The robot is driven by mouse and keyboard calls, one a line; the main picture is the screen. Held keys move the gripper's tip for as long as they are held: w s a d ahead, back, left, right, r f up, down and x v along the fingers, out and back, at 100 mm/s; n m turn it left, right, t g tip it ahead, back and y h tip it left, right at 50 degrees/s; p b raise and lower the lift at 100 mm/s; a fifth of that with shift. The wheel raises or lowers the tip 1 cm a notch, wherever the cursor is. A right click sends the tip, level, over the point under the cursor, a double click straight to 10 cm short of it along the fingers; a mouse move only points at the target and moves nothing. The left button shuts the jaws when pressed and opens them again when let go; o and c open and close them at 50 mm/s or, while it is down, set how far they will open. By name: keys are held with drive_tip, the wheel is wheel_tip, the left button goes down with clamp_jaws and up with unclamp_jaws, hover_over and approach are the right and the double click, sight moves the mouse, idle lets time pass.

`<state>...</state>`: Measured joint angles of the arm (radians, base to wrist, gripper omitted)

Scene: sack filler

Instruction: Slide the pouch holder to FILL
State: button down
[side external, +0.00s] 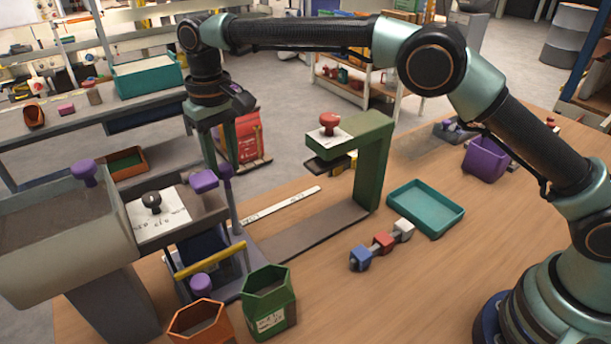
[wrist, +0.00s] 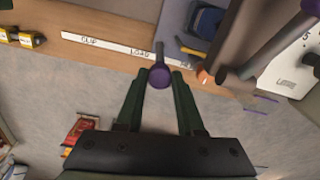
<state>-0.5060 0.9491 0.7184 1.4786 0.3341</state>
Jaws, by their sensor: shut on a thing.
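The pouch holder (side external: 232,262) stands at the left of the bench beneath the filler, with a dark blue pouch (side external: 200,250) in it. The pouch (wrist: 205,20) also shows at the top of the wrist view. The holder's upright post ends in a purple knob (side external: 225,170). My gripper (side external: 223,174) is shut on this knob (wrist: 160,76), which sits between the fingertips in the wrist view. A white label strip (side external: 282,205) runs along the rail; CLIP and LOAD are readable in the wrist view (wrist: 110,44). The post stands beyond LOAD, near a further label too small to read.
The filler's hopper (side external: 65,225) and a purple lever knob (side external: 204,181) are close to my gripper's left. A yellow bar (side external: 205,262) is in front. A green stand (side external: 365,160) with a red knob is right. Green (side external: 268,305) and orange bins stand in front.

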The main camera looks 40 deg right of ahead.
drive_tip(key=shift+a+r, duration=0.15)
drive_tip(key=shift+a, duration=0.25)
drive_tip(key=c, duration=0.5)
unclamp_jaws()
drive_tip(key=shift+d, duration=0.1)
drive_tip(key=shift+d, duration=0.15)
drive_tip(key=d, duration=1.3)
wheel_tip(320, 180, up, 12)
drive_tip(key=shift+s+d+r+m+t, duration=0.3)
drive_tip(key=shift+s+d+t, duration=0.3)
drive_tip(key=shift+s+d, duration=1.4)
drive_tip(key=shift+s+d+r+m+t, duration=0.15)
drive_tip(key=shift+s+d+r+t, duration=0.35)
drive_tip(key=shift+s+d, duration=1.45)
drive_tip(key=shift+s+d+r+m+t, duration=0.2)
drive_tip(key=shift+s+d+t, duration=0.5)
drive_tip(key=shift+s+d, duration=1.3)
